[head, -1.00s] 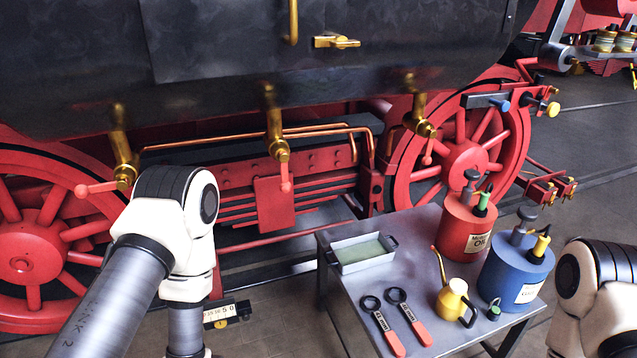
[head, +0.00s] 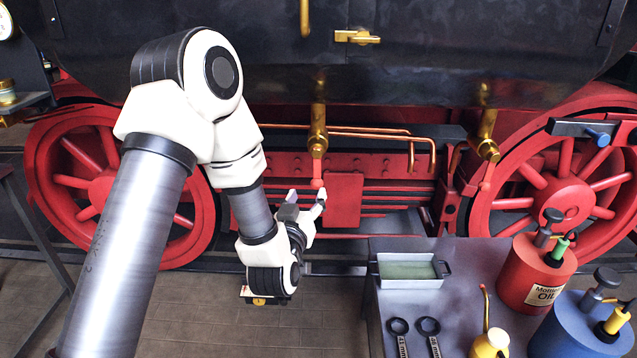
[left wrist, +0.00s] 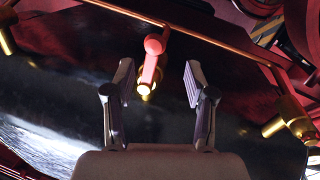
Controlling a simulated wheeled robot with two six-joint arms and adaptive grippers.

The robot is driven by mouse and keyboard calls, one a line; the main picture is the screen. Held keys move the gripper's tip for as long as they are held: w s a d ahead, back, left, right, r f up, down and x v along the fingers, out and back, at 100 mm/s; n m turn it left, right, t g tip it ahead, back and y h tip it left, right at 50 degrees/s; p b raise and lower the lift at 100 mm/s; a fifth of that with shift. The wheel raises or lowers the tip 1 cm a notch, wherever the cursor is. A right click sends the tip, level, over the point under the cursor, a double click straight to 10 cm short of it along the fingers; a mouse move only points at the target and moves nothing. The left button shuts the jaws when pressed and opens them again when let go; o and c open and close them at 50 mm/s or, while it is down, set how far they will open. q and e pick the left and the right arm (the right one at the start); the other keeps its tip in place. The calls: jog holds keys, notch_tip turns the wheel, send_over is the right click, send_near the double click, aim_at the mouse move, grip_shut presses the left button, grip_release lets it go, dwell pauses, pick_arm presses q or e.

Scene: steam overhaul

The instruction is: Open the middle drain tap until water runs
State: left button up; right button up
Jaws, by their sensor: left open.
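The middle drain tap (head: 318,130) is a brass pipe hanging from the black boiler's underside, with a red lever (head: 315,165) ending in a round knob that points down. My left gripper (head: 306,198) is open just below and left of the knob. In the left wrist view the red lever (left wrist: 153,62) shows ahead, between and beyond the two open fingers (left wrist: 158,90), apart from them. The tap's brass mouth (left wrist: 145,89) shows beside the lever. No water shows at the tap. My right gripper is not in view.
Another brass tap (head: 486,135) hangs to the right. A grey table (head: 385,320) at lower right holds a tray (head: 440,284), spanners (head: 428,327), a yellow oil can (head: 490,345), a red can (head: 535,275) and a blue can (head: 570,330). Red wheels stand on both sides.

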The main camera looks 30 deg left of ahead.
aim_at(316, 186)
pick_arm(q)
jog(key=x, duration=0.4)
jog(key=p+x, duration=0.1)
jog(key=x, duration=0.1)
jog(key=shift+w+d, duration=0.35)
jog(key=shift+w+a, duration=0.3)
jog(key=shift+d, duration=0.1)
jog(key=shift+c, duration=0.3)
grip_shut()
